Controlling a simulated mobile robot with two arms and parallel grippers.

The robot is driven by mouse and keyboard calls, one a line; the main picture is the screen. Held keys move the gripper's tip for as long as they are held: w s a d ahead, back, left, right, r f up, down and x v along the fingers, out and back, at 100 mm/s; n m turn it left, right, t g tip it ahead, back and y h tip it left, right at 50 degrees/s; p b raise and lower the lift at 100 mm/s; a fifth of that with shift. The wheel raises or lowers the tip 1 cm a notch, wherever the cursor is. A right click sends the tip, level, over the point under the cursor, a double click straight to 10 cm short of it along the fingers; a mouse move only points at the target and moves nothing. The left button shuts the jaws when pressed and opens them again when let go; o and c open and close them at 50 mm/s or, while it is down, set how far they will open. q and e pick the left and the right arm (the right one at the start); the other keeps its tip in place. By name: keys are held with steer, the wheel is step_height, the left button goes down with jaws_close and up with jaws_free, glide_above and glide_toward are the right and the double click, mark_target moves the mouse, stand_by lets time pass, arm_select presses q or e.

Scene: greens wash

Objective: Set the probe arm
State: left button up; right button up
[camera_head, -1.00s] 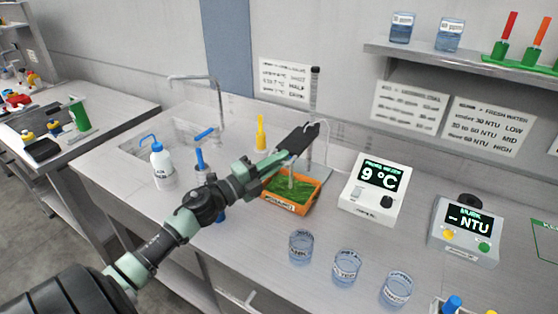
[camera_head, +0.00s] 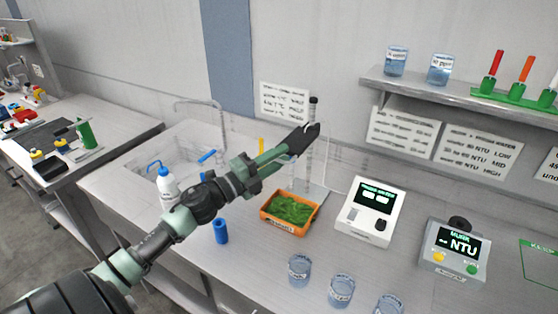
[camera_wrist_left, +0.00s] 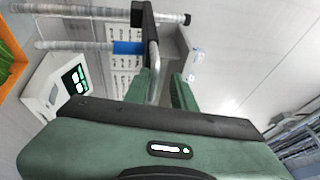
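The probe stand's pale post (camera_head: 311,165) rises behind the orange crate, with a black cap on top. In the left wrist view its black clamp (camera_wrist_left: 143,13) carries a bent metal probe arm (camera_wrist_left: 155,65), and a blue-banded probe (camera_wrist_left: 128,47) shows beside it. My left gripper (camera_head: 306,140) is at the post, above the greens (camera_head: 291,209). In the left wrist view its fingers (camera_wrist_left: 161,84) stand apart with the metal arm between them, nearer one finger. The probe meter (camera_head: 370,208) shows dashes. My right gripper is not visible.
The orange crate (camera_head: 264,216) holds the greens. Clear beakers (camera_head: 299,269) stand in front, and the NTU meter (camera_head: 453,252) stands to the right. A wash bottle (camera_head: 167,188), blue cylinder (camera_head: 221,232) and sink (camera_head: 165,160) are left. A shelf (camera_head: 450,92) overhangs the right.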

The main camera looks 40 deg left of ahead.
arm_select(q)
steer(key=shift+d+f, duration=0.1)
steer(key=shift+f, duration=0.05)
steer(key=shift+s+f, duration=0.1)
steer(key=b+v, duration=0.3)
steer(key=v, duration=0.4)
steer(key=shift+s, duration=0.3)
stand_by(0.3)
